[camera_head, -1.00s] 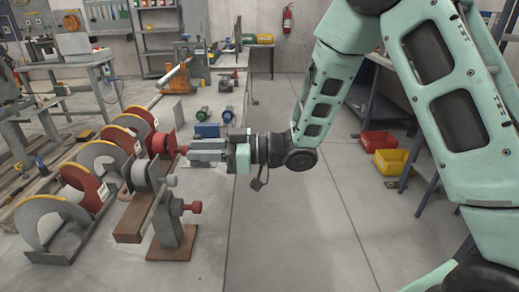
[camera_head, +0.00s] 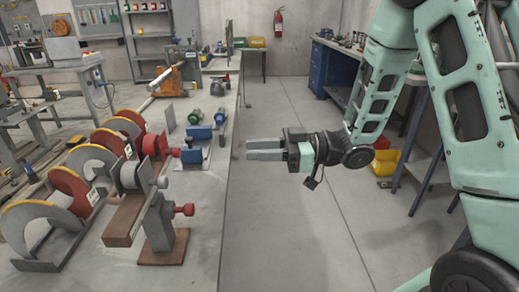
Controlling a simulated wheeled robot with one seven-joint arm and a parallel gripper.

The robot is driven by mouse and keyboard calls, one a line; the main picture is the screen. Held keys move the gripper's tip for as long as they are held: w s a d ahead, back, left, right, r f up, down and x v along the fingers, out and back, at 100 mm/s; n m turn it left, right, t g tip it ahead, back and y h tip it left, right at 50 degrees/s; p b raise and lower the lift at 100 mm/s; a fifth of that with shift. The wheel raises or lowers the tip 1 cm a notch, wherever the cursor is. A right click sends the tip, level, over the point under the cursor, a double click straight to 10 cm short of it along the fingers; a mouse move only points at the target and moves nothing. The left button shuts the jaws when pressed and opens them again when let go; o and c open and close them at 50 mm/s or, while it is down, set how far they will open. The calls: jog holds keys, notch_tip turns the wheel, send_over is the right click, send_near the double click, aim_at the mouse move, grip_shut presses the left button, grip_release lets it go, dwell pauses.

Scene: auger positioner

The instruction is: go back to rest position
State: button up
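My gripper (camera_head: 248,150) is at the middle of the view, past the right edge of the workbench (camera_head: 205,225), over the floor. Its two grey fingers point left with a narrow gap between them, and nothing shows in it. The auger positioner (camera_head: 165,205), with a grey post and red knobs, stands on the bench to the left of the gripper and apart from it. Red and grey curved auger parts (camera_head: 72,188) stand in a row at the left of the bench.
Blue and green motor-like parts (camera_head: 194,116) lie farther back on the bench. A blue cabinet (camera_head: 333,68) stands at the back right. A yellow bin (camera_head: 386,162) is on the floor behind my arm. The floor (camera_head: 290,225) between bench and arm is clear.

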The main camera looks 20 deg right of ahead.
jog(key=w+a+r+m+t+h+p, duration=0.1)
jog(key=w+a+m+t+h+p, duration=0.1)
jog(key=w+a+h+p, duration=0.25)
jog(key=s+r+m+g+h+p, duration=0.1)
jog(key=s+h, duration=0.3)
jog(key=s, duration=0.5)
jog(key=s+a+r+m+g+h+p, duration=0.1)
jog(key=s+g+h, duration=0.3)
jog(key=s, duration=0.5)
jog(key=s+r+m+g+h+p, duration=0.1)
jog(key=s+m+g+h+p, duration=0.1)
jog(key=s, duration=0.7)
jog(key=shift+s+a+r+g+h+p, duration=0.2)
jog(key=shift+s+r+g+h+p, duration=0.3)
jog(key=shift+h, duration=0.45)
